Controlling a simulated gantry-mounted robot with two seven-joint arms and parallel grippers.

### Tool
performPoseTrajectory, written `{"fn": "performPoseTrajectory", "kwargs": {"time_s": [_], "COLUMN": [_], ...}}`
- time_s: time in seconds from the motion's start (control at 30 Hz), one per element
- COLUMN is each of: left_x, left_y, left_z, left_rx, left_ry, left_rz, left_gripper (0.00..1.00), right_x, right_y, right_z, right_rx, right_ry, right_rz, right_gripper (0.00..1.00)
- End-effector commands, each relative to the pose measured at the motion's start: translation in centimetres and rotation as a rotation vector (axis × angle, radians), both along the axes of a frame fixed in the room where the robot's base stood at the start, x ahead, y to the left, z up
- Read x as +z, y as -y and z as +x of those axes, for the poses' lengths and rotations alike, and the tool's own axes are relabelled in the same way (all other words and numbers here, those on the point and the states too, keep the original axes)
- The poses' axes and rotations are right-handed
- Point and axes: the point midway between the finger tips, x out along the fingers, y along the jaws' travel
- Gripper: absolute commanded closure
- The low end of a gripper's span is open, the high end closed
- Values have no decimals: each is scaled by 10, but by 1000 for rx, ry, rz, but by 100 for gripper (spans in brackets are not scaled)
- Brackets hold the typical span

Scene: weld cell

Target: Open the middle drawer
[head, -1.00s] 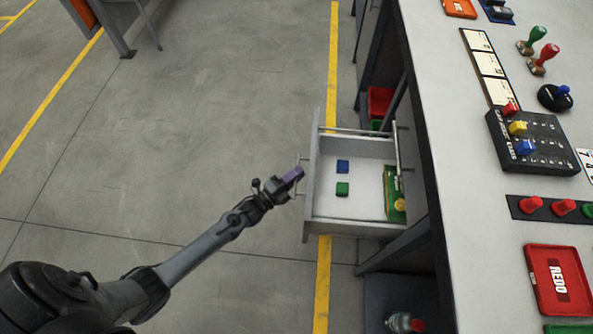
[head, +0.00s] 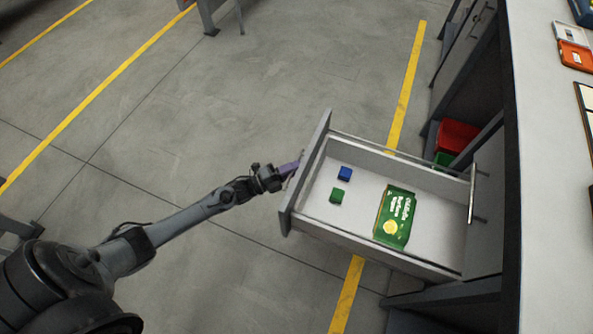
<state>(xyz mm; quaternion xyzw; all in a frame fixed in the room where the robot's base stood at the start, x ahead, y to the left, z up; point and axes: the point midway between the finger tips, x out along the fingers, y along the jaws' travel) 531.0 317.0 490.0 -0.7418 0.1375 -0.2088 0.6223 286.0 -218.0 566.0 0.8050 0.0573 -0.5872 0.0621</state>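The grey drawer (head: 311,222) is pulled far out of the workbench, and its white inside is in plain view. A blue block (head: 345,173), a green block (head: 337,195) and a green pack of wipes (head: 395,217) lie in it. My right gripper is not in view.
The white workbench top (head: 552,130) runs along the right, with an orange item (head: 575,56) on it. A closed front with a bar handle (head: 477,196) stands behind the drawer. Red (head: 457,136) and green bins sit under the bench.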

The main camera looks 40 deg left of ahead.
Motion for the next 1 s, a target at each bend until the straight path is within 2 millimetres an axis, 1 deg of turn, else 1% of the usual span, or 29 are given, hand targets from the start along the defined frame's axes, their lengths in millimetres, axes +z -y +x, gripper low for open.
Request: {"fn": "performPoseTrajectory", "kwargs": {"time_s": [0.4, 0.43, 0.53, 0.83, 1.0], "left_x": [0, 0, 0, 0, -1], "left_y": [-2, -2, -1, -2, -7], "left_z": [0, 0, 0, -1, -10], "left_rx": [-2, -2, -2, -2, -2], "left_ry": [-1, -1, -1, -1, -4], "left_rz": [0, 0, 0, 0, 1], "left_gripper": [100, 80, 65, 64, 64], "right_x": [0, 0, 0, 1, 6], "right_y": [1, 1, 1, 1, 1], "right_z": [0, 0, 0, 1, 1], "right_rx": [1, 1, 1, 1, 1], "right_ry": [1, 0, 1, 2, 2], "right_rz": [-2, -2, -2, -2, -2], "right_gripper": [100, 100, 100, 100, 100]}}
